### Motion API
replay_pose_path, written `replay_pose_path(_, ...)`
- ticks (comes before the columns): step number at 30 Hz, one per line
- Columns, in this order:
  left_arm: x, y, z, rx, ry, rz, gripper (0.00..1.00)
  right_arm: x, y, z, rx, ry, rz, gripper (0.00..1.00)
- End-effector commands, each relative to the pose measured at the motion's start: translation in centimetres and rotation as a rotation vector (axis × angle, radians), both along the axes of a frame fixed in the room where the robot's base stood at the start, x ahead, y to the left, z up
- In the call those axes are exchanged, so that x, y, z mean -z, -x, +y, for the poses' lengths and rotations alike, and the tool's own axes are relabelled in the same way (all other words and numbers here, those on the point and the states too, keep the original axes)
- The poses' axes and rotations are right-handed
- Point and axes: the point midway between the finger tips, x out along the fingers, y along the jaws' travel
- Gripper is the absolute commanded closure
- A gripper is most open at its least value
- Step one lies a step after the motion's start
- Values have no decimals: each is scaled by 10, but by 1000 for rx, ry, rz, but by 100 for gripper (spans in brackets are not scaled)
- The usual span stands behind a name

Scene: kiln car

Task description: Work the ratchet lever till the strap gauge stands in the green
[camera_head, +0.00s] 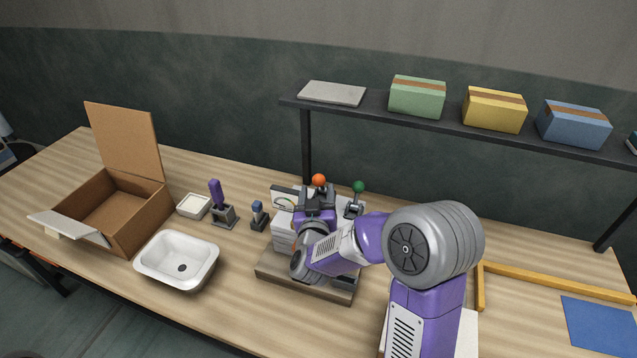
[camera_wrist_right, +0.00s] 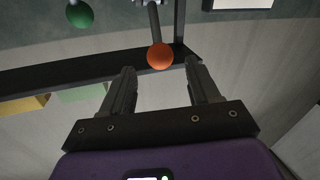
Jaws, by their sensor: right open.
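A pale device (camera_head: 283,240) stands on a wooden base (camera_head: 305,286) on the bench. An orange ball knob (camera_head: 319,180) tops one lever, and a green ball knob (camera_head: 359,187) tops another to its right. A gauge (camera_head: 284,203) shows at the device's upper left; its needle is too small to read. My right gripper (camera_head: 318,191) is at the orange knob and hides much of the device. In the wrist view the right gripper (camera_wrist_right: 157,75) is open, with the orange knob (camera_wrist_right: 160,56) between or just beyond its fingertips; contact is not clear. The green knob (camera_wrist_right: 80,15) is outside the fingers.
A shelf (camera_head: 460,127) with several boxes runs behind the device. An open carton (camera_head: 118,207), a white basin (camera_head: 178,260), a small white dish (camera_head: 194,206) and two small upright fixtures stand left. A yellow rail (camera_head: 555,283) and blue mat (camera_head: 600,325) lie right.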

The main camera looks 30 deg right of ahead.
Motion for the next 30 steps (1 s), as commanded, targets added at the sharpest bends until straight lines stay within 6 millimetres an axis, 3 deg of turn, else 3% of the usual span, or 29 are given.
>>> replay_pose_path(15, -2, 0, 0, 1, 0, -1, 39, 0, -56, -38, 1, 1, 0, 39)
replay_pose_path(26, -2, 0, 0, 0, 0, -1, 39, 0, -61, -41, 0, 1, 1, 39)
replay_pose_path(30, -2, 0, 0, 0, 0, -1, 39, 0, -61, -41, 0, 1, 1, 58)
